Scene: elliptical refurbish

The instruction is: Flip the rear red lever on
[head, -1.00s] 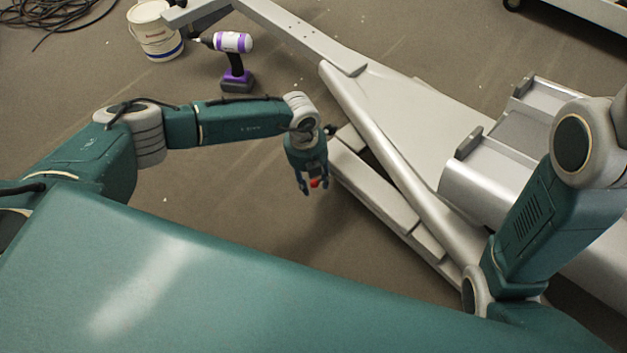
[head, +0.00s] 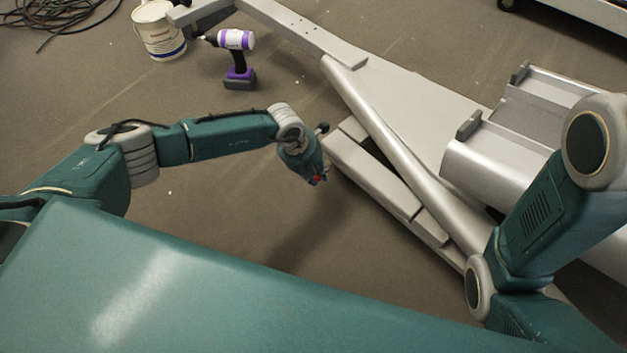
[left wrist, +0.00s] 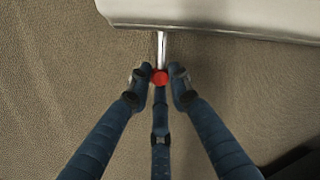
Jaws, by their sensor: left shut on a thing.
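The red lever knob (left wrist: 160,77) sits at the end of a short metal rod (left wrist: 161,48) that sticks out from the pale machine frame in the left wrist view. My left gripper (left wrist: 160,84) is shut on the knob, with its fingers on either side of it. In the head view the left gripper (head: 318,180) is beside the left end of the grey frame (head: 372,180), and a bit of the red knob (head: 317,178) shows at its fingertips. My right arm is at the right; its gripper is out of view.
A purple and white drill (head: 238,60) stands on the floor behind my left arm. A white bucket (head: 158,30) is at its left, with coiled black cable (head: 55,15) farther left. Bare floor lies between my left arm and body.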

